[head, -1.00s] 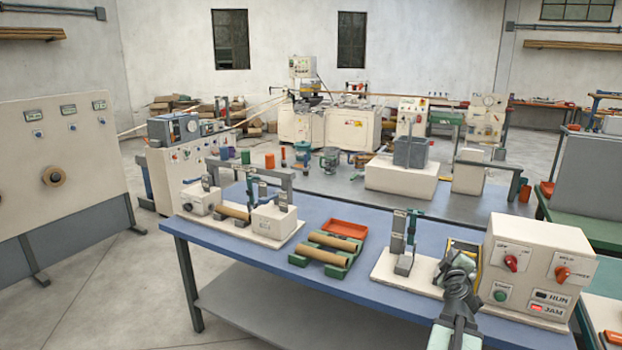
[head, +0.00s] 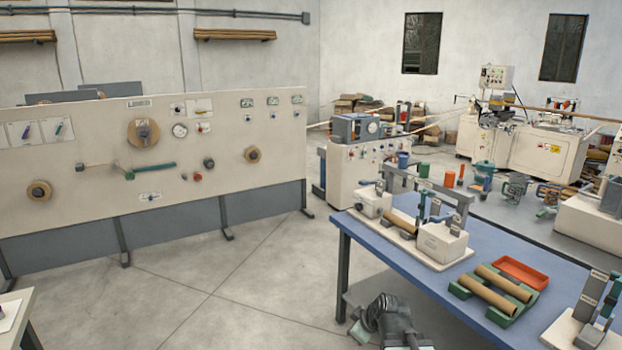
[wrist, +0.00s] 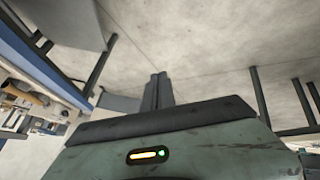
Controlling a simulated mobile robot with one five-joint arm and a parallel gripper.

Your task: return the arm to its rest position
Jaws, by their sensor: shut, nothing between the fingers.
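My arm (head: 388,322) shows at the bottom of the head view, folded low in front of the blue table's near left leg. It stands clear of the things on the tabletop. In the wrist view, the two dark fingers of my gripper (wrist: 158,90) are together with nothing between them. The green-grey wrist housing with a small lit strip fills the lower part of that view. The fingertips are too small to make out in the head view.
The blue table (head: 440,288) stands at right, bearing a winding fixture (head: 442,242), brown tubes on a green rack (head: 512,312) and an orange tray (head: 523,271). A long cream panel (head: 80,165) stands at left. The floor between is free.

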